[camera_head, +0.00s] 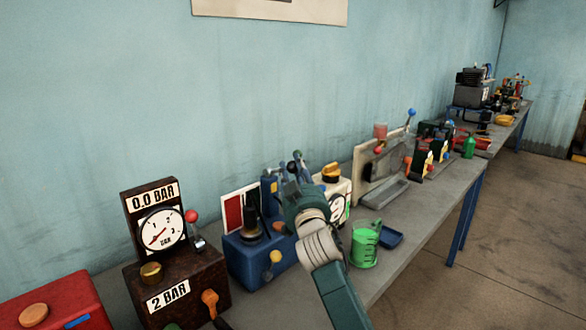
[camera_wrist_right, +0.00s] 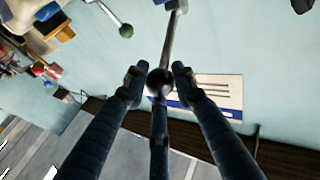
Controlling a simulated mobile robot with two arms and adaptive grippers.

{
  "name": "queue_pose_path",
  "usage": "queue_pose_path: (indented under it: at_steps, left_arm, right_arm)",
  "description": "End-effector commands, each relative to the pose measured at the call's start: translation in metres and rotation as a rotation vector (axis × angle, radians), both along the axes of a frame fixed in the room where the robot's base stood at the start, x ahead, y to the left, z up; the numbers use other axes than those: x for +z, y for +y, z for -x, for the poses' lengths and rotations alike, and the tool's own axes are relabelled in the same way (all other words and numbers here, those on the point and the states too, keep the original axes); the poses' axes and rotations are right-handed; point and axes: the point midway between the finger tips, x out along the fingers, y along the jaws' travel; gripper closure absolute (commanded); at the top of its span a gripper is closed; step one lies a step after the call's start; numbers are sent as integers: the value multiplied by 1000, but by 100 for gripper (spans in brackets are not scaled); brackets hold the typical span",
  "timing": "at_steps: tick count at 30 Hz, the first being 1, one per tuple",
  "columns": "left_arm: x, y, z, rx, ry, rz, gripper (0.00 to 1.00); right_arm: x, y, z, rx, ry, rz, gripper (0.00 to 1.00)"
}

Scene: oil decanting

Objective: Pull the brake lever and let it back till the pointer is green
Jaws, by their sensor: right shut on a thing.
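My right gripper (camera_head: 296,166) reaches over the blue box (camera_head: 262,262) from the front. In the wrist view its fingers (camera_wrist_right: 158,88) are closed in around the dark ball knob (camera_wrist_right: 160,80) of a grey metal lever (camera_wrist_right: 173,38), which I take to be the brake lever. In the head view the gripper and arm hide most of this lever. A red and white panel (camera_head: 232,213) stands at the back of the blue box. I cannot make out a pointer or its colour. My left gripper is not in view.
Left of the blue box is a brown gauge box (camera_head: 178,290) with a red-knobbed lever (camera_head: 192,216). A green jug (camera_head: 364,245) and a dark blue tray (camera_head: 390,237) stand right of my arm. Other bench devices stand farther right, before the blue wall.

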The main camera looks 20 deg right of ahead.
Motion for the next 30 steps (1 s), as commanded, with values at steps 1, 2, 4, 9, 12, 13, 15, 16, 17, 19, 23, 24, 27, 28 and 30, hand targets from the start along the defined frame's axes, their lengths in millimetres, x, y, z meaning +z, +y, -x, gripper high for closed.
queue_pose_path:
  at_steps: [1, 2, 4, 9, 12, 13, 15, 16, 17, 19, 23, 24, 27, 28, 30]
  left_arm:
    - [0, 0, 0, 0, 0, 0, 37]
    - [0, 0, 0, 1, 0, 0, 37]
    - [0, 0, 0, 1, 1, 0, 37]
    - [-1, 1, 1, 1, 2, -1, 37]
    - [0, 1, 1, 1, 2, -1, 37]
    - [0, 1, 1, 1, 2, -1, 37]
    - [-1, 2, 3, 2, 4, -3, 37]
    - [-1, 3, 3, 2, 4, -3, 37]
    - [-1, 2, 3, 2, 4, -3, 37]
    - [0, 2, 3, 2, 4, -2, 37]
    - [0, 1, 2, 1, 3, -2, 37]
    - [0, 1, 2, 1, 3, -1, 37]
    - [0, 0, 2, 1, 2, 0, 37]
    - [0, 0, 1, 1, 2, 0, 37]
    - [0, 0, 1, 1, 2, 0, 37]
  right_arm:
    - [-9, -2, -1, -5, 19, -3, 100]
    - [-9, -2, -1, -5, 19, -3, 100]
    - [-9, -2, -1, -5, 19, -3, 70]
    - [-6, -2, -1, -4, 13, -2, 55]
    - [-4, -1, -1, -4, 10, -2, 55]
    - [-4, -1, -1, -3, 9, -2, 55]
    - [-3, -1, 0, -2, 7, -1, 55]
    - [-4, 0, 1, -2, 7, -1, 55]
    - [-4, 0, 3, -2, 7, -1, 55]
    - [-6, 2, 9, -2, 7, -2, 55]
    - [-11, 7, 31, -2, 8, -3, 55]
    - [-14, 10, 39, -2, 8, -4, 55]
    - [-20, 14, 61, -3, 11, -5, 55]
    - [-21, 16, 66, -2, 10, -4, 55]
    - [-25, 20, 79, -2, 11, -4, 55]
